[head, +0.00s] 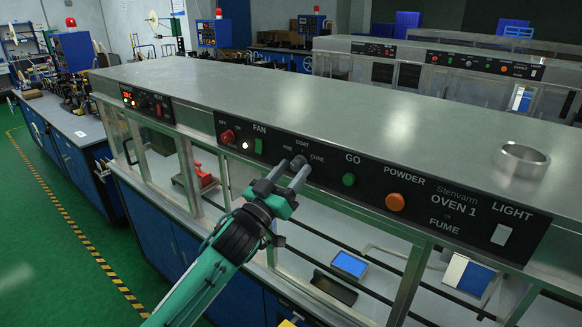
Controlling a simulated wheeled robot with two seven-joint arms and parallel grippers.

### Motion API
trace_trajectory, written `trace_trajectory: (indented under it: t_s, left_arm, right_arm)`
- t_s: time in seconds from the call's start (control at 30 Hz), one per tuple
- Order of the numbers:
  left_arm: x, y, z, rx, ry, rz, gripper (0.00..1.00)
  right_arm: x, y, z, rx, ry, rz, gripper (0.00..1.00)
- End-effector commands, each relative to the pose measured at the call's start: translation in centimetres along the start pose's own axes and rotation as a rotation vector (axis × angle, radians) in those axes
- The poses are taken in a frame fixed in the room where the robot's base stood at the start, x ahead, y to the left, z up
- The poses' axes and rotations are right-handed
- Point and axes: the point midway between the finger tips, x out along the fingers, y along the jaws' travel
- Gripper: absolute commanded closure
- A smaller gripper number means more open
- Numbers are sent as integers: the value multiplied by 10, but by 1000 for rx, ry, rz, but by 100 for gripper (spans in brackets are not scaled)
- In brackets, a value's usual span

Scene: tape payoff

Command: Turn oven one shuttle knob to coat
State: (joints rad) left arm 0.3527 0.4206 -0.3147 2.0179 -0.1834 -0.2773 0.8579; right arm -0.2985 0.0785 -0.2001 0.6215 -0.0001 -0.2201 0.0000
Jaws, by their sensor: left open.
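Oven one (290,90) is a long grey metal cabinet with a black control panel on its front edge. The dark shuttle knob (299,163) sits on the panel under the labels PRE, COAT and CURE. Its pointer direction is too small to tell. My left gripper (288,172) is at the knob, its two fingers pointing up toward it, one finger on each side as seen here. The gripper is open; whether it touches the knob I cannot tell. My right gripper is not in view.
Beside the knob on the panel are a red knob (228,136), a green FAN switch (258,146), a green GO button (348,180), an orange POWDER button (395,202) and a LIGHT switch (501,234). A metal ring (518,160) lies on the oven top.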

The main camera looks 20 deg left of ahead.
Motion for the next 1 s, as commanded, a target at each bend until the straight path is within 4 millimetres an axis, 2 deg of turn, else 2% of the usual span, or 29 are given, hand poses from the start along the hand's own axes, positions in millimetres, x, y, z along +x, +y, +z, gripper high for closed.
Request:
trace_trajectory:
  t_s: [0.27, 0.5, 0.77, 1.0]
  left_arm:
    - [1, 0, 0, 0, 0, 0, 51]
    - [1, 0, 0, 0, 0, 0, 96]
    - [1, 0, 0, 18, -2, 8, 95]
    - [1, -1, 0, 119, -8, 50, 95]
  right_arm:
    - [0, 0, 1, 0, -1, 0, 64]
    - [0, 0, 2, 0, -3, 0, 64]
    - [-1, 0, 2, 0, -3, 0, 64]
    - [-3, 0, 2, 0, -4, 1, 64]
